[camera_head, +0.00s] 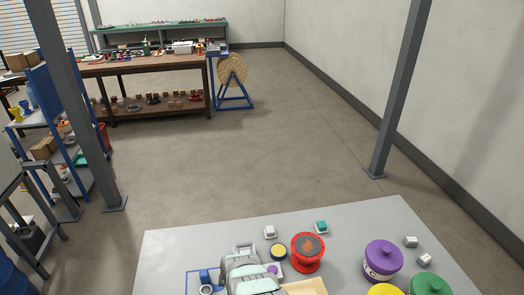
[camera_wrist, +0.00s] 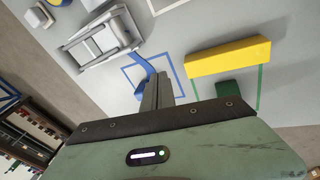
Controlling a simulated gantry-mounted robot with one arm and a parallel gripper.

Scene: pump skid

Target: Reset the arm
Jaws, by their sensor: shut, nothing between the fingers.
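In the wrist view my gripper (camera_wrist: 158,92) shows its two dark fingers together, shut with nothing between them. It points down over the grey table (camera_wrist: 200,28). A blue part (camera_wrist: 147,72) shows beyond the fingertips, inside a blue outline. I cannot tell from this view how high the fingertips are above the table. In the head view part of my arm covers the front middle of the table, and the fingers are hidden.
A yellow block (camera_wrist: 228,56) lies right of my gripper; a dark green piece (camera_wrist: 230,88) shows below it. A grey metal frame (camera_wrist: 103,40) lies upper left. A red round part (camera_head: 307,252) and purple canister (camera_head: 382,260) stand on the table. Steel posts (camera_head: 400,90) rise behind.

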